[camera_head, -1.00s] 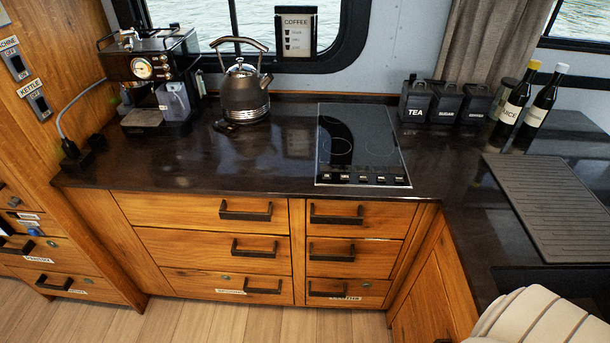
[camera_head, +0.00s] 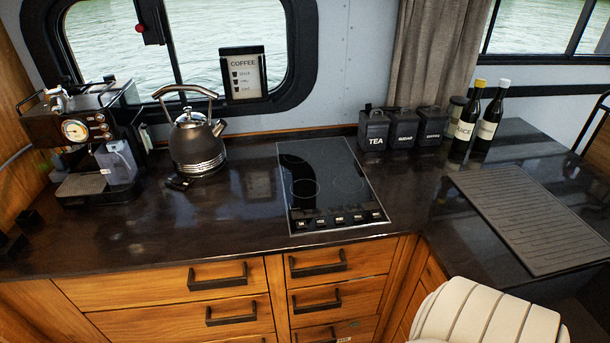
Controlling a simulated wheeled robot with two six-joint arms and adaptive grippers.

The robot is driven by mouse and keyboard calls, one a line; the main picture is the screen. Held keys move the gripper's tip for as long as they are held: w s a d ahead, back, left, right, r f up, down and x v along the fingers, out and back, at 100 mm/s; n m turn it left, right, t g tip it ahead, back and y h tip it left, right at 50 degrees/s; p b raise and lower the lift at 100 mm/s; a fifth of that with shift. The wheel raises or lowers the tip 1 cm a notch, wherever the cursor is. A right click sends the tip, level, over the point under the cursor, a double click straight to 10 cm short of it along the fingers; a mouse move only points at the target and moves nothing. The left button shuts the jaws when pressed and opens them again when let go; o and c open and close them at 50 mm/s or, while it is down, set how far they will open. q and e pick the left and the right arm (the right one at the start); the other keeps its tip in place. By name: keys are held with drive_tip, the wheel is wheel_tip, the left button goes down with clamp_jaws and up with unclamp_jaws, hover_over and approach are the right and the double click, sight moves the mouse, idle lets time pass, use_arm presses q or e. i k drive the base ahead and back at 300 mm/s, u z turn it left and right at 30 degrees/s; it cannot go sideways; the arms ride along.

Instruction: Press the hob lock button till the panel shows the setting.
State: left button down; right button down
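The black glass hob (camera_head: 330,178) is set in the dark counter, right of the kettle. A row of several small buttons (camera_head: 340,220) runs along its front edge, with small pale marks. I cannot read which one is the lock button. No lit setting can be made out on the hob panel. Neither of my grippers is in view.
A kettle (camera_head: 197,148) and a coffee machine (camera_head: 88,150) stand on the counter at the left. Black canisters (camera_head: 403,130) and two bottles (camera_head: 487,125) stand behind right. A ridged board (camera_head: 530,215) lies right. A cream padded seat (camera_head: 485,312) is at the front right.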

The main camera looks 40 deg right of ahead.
sight(320, 222)
drive_tip(key=u, duration=0.05)
drive_tip(key=i, duration=1.2)
drive_tip(key=z, duration=1.9)
